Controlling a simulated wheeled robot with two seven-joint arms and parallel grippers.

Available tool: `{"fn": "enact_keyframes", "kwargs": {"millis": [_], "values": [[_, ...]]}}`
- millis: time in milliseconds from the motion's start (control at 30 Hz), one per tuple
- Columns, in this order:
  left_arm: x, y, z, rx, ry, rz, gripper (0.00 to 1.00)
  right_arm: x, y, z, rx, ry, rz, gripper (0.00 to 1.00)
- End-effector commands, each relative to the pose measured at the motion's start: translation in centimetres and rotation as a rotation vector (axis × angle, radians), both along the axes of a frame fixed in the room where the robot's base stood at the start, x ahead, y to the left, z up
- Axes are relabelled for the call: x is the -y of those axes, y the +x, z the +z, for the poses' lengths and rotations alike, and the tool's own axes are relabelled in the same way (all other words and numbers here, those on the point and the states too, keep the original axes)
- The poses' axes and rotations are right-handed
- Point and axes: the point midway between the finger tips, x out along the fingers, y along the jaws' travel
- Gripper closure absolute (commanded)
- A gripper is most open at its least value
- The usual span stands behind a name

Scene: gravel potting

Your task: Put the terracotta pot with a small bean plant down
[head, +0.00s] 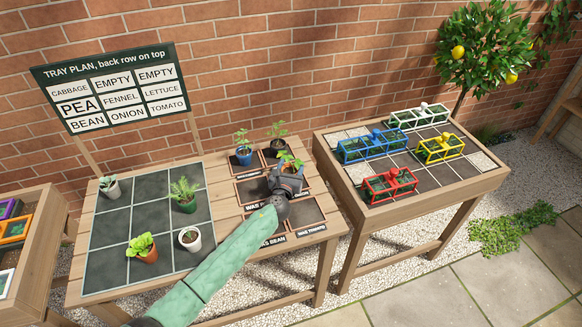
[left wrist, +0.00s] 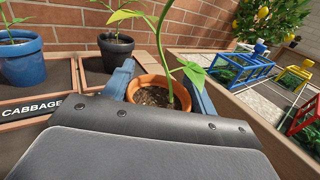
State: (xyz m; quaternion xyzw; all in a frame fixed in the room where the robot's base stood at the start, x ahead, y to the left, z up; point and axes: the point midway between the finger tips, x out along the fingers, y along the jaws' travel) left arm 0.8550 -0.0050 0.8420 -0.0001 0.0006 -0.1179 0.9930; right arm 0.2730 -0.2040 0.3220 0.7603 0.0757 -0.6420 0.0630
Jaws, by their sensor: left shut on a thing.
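The terracotta pot (head: 291,168) with a small bean plant is at the right part of the middle table. My left gripper (head: 287,178) is shut on it. In the left wrist view the pot (left wrist: 152,97) sits upright between the two fingers, with dark soil and a green stem rising from it. The gripper body hides its lower part, so I cannot tell whether its base touches the surface. Under and around it are dark, wood-framed squares (head: 305,212) with labels along their front edges. My right gripper is not in view.
A blue pot (head: 244,157) and a black pot (head: 277,148) with plants stand just behind. Several potted plants stand on the dark grid (head: 150,218) at left. A sign (head: 115,87) stands behind it. The right table (head: 430,185) holds coloured frames.

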Motion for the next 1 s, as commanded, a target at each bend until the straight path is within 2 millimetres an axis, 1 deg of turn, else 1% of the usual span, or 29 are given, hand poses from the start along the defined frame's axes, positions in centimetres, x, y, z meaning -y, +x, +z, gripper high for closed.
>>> {"fn": "enact_keyframes", "kwargs": {"millis": [100,133,233,533,633,667,733,833,867,900,933,1000], "values": [[0.0,0.0,-0.2,0.000,0.000,0.000,0.68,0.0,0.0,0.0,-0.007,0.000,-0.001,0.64],[0.0,0.0,-0.2,0.000,0.000,0.000,0.41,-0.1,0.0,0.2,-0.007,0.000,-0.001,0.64],[0.0,0.0,-0.2,0.000,0.000,0.000,0.21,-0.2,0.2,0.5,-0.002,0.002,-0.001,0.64],[0.0,0.0,-0.1,0.000,0.000,0.000,0.21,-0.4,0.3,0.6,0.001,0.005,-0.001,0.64],[0.0,0.0,0.2,0.000,0.000,0.000,0.21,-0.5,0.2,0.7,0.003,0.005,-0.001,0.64],[-0.1,-0.2,0.0,0.000,0.001,0.000,0.21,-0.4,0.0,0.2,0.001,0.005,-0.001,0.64],[-0.3,-1.2,-0.1,0.000,0.001,0.000,0.21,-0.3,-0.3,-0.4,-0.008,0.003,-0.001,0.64],[-0.7,-2.9,-0.2,-0.001,0.000,-0.001,0.21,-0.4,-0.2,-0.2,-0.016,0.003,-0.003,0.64],[-0.9,-3.5,-0.2,0.000,0.000,-0.001,0.21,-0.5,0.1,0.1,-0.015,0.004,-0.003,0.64],[-1.1,-4.3,-0.3,0.000,0.001,0.000,0.21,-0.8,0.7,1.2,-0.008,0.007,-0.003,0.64],[-1.2,-4.9,-0.2,0.000,0.001,-0.001,0.21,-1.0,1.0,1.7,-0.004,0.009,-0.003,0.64],[-1.5,-6.2,-0.2,0.000,0.000,-0.002,0.21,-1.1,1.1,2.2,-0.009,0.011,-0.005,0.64]]}}
